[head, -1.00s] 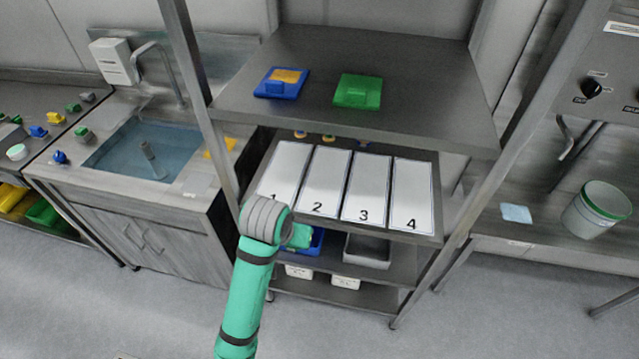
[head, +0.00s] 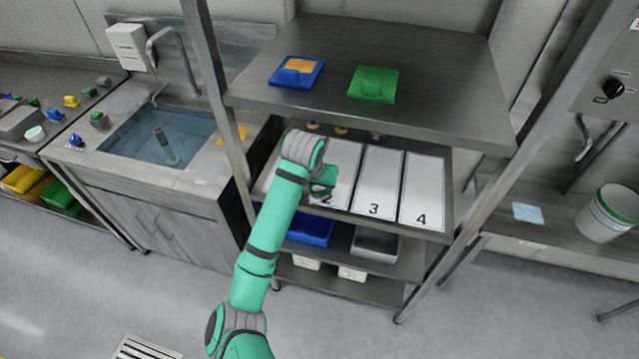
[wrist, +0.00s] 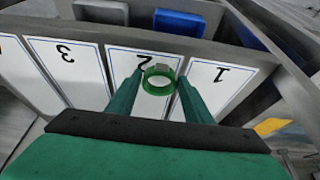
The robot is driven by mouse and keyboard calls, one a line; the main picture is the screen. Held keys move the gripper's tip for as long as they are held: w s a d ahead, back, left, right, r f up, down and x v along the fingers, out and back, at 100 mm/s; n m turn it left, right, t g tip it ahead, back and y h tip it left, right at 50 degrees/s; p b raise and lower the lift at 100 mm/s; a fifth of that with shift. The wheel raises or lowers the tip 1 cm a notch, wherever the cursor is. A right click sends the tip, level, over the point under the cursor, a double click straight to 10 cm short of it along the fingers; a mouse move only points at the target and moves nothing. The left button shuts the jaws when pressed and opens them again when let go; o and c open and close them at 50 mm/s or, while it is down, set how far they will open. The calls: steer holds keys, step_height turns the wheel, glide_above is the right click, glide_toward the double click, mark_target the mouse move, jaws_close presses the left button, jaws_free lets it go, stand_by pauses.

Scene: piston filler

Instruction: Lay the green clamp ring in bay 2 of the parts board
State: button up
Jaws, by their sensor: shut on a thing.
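The green clamp ring (wrist: 158,82) shows in the wrist view between the two fingers of my gripper (wrist: 158,88). My gripper is shut on it. In that view the ring lies in front of the panel of bay 2 (wrist: 123,72), near the edge towards bay 1 (wrist: 215,88). I cannot tell its height above the board. In the head view my gripper (head: 322,182) is over the parts board (head: 447,200) at bay 2 (head: 345,180), and my arm hides most of bay 1. The ring is not clear in the head view.
Rack posts (head: 222,105) stand at both sides. Below are a blue bin (head: 312,230) and a grey bin (head: 375,244). Bays 3 (head: 379,180) and 4 (head: 424,180) are empty.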

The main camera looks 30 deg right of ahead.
steer(key=shift+w+d, duration=0.9)
steer(key=shift+d, duration=0.15)
steer(key=shift+s+a+f, duration=0.1)
steer(key=shift+f, duration=0.65)
steer(key=shift+f, duration=0.1)
steer(key=o, duration=1.1)
steer(key=shift+s+r, duration=0.1)
steer(key=shift+r, duration=0.35)
steer(key=v, duration=1.1)
steer(key=shift+r, duration=0.2)
